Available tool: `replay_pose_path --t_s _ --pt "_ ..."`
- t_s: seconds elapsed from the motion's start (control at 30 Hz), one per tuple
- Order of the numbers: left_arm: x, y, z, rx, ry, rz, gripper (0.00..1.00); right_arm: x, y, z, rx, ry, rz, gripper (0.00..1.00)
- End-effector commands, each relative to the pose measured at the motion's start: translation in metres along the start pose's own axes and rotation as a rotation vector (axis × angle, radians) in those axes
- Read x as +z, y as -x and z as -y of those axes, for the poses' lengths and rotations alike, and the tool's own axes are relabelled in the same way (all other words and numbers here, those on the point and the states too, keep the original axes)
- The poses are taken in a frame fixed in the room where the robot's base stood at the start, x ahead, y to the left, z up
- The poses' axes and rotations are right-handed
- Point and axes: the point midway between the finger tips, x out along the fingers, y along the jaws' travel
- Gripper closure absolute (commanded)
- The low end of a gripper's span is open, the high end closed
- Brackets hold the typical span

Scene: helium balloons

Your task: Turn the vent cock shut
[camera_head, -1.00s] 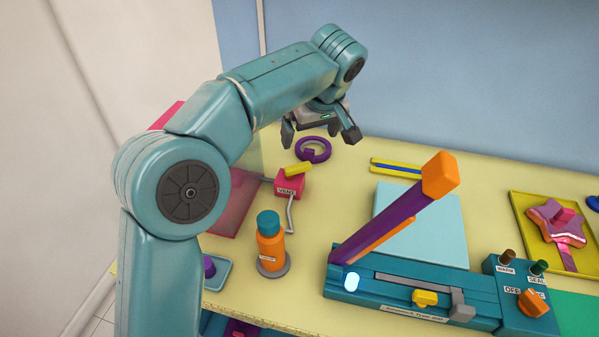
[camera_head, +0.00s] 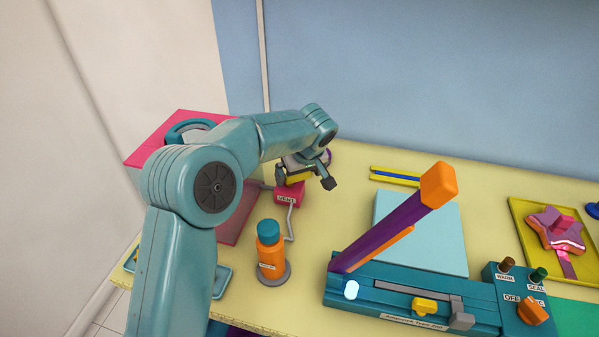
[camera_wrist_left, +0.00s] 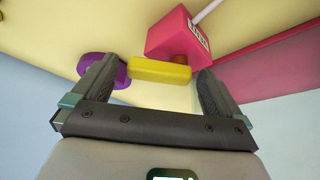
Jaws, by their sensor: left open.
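The vent cock is a pink block (camera_head: 289,194) labelled VENT with a yellow bar handle, at the back left of the table. In the left wrist view the pink block (camera_wrist_left: 178,38) is at the top and the yellow handle (camera_wrist_left: 160,70) lies crosswise between the fingertips. My left gripper (camera_head: 305,178) is open, right over the vent cock, and partly hides the handle in the head view. In the left wrist view, the gripper (camera_wrist_left: 158,76) has a finger near each end of the handle; I cannot tell whether they touch it. My right gripper is not in view.
A purple ring (camera_wrist_left: 108,66) lies beside the handle, near one finger. A grey pipe (camera_head: 291,222) runs from the block toward an orange bottle (camera_head: 270,252). A teal sealer with a raised lever (camera_head: 395,220) stands to the right. A pink-topped box (camera_head: 160,145) is left.

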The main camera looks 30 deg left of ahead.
Motion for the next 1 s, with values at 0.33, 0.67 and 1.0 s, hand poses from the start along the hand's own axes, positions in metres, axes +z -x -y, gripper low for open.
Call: replay_pose_path --t_s 0.33,0.67,1.0 --pt "0.0 0.0 0.0 0.0 0.0 0.0 0.52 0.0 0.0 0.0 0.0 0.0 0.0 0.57" --pt "0.002 -0.001 0.001 0.021 -0.052 0.0 0.52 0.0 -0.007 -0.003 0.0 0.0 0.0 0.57" --pt "0.006 0.001 0.005 0.113 -0.27 -0.001 0.52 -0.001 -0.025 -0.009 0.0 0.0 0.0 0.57"
